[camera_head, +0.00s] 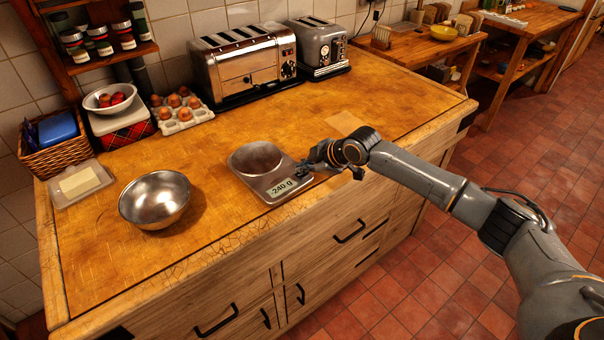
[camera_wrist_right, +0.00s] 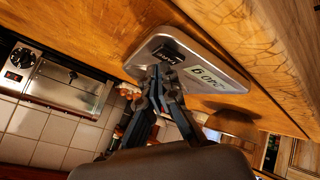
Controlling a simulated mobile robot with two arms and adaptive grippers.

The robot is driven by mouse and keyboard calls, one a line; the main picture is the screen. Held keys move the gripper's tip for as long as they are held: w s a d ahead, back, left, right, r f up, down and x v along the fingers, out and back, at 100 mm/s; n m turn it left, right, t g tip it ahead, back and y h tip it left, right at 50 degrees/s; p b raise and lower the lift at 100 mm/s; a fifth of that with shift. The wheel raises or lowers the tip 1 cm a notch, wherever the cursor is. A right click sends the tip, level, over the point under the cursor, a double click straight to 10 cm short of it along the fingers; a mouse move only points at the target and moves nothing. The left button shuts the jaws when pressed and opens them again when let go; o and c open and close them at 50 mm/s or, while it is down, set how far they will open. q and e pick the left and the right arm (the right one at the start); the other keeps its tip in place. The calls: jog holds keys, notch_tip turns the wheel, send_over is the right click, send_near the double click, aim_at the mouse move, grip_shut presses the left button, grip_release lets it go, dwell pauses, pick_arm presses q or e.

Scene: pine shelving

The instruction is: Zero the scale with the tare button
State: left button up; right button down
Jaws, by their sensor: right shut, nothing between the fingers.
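The kitchen scale (camera_head: 262,194) lies on the wooden worktop, with a round pan (camera_head: 256,158) that looks empty. Its display (camera_head: 281,187) reads -240 g. In the right wrist view the scale (camera_wrist_right: 213,61) appears rotated, with its display (camera_wrist_right: 207,77) and a dark tare button (camera_wrist_right: 168,51) beside it. My right gripper (camera_head: 303,169) is shut and empty, its fingertips at the scale's control end. In the right wrist view the fingertips (camera_wrist_right: 158,72) are right by the button; I cannot tell whether they touch it. My left gripper is not in view.
A steel bowl (camera_head: 154,199) stands left of the scale, near a butter dish (camera_head: 80,184). An egg tray (camera_head: 181,113), a large toaster (camera_head: 243,64) and a grey appliance (camera_head: 319,47) stand along the wall. The worktop around the scale is mostly clear.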

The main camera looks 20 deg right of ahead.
aim_at(305, 175)
jog(key=shift+f, duration=0.4)
dwell(0.5)
jog(key=shift+r, duration=0.1)
jog(key=shift+r+p, duration=0.65)
jog(key=shift+r, duration=0.05)
notch_tip(305, 175, up, 5)
jog(key=p, duration=0.4)
jog(key=shift+r, duration=0.1)
dwell(0.5)
dwell(0.5)
